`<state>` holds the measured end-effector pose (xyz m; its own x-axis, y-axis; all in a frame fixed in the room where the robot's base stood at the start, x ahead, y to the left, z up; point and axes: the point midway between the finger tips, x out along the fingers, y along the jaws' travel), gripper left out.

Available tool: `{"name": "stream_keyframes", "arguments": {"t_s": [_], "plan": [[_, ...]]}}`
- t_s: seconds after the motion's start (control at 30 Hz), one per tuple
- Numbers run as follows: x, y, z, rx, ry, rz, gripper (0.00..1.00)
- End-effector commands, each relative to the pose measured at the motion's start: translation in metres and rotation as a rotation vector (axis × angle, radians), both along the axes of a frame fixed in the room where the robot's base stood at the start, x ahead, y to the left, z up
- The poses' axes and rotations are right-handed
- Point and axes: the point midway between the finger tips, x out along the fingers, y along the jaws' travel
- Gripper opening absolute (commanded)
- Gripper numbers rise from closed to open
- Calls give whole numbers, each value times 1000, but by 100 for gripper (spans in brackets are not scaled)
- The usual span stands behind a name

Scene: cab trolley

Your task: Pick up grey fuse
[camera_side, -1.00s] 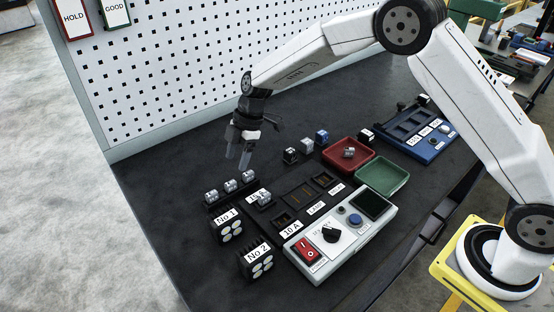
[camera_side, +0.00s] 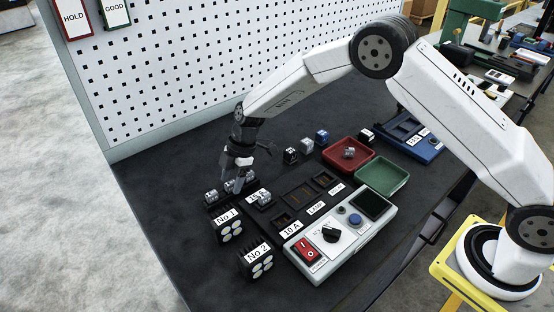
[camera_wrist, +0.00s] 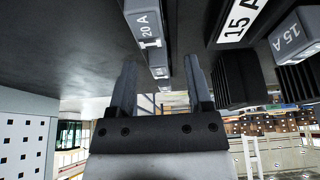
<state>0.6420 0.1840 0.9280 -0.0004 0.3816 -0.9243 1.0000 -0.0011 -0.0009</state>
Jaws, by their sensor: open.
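My gripper (camera_side: 236,183) is open and low over a row of grey fuses at the left of the bench. The left fuse of that row (camera_side: 211,196) shows clear of the fingers; the others are partly hidden behind them. In the wrist view, a grey fuse marked 20 A (camera_wrist: 147,32) and further grey fuses beyond it lie along the gap between my two fingers (camera_wrist: 161,66). I cannot tell whether the fingers touch any fuse. Another grey fuse (camera_side: 264,198) sits by the 15 A label; it shows in the wrist view marked 15 A (camera_wrist: 294,38).
Black blocks No 1 (camera_side: 228,225) and No 2 (camera_side: 256,262) stand in front. A white tester (camera_side: 340,236), red tray (camera_side: 367,167) and green tray (camera_side: 383,175) lie to the right. Loose black, grey and blue blocks (camera_side: 306,146) stand behind. The pegboard (camera_side: 220,70) bounds the back.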

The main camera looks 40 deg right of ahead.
Motion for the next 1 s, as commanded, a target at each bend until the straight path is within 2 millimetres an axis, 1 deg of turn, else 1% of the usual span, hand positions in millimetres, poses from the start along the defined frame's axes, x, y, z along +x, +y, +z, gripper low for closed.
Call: {"name": "stream_keyframes", "arguments": {"t_s": [0.1, 0.57, 0.6, 0.67, 0.7, 0.77, 0.8, 1.0], "plan": [[0, 2, -3, 0, -2, 0, 65], [0, 2, -3, 0, -1, 1, 65], [0, 2, -3, 0, -1, 1, 52], [0, 2, -3, 0, -1, 1, 33], [0, 2, -3, 0, -1, 1, 20], [0, 2, -3, 0, -1, 1, 1], [0, 2, -3, 0, -1, 1, 0], [0, 2, -3, 0, -1, 1, 0]]}}
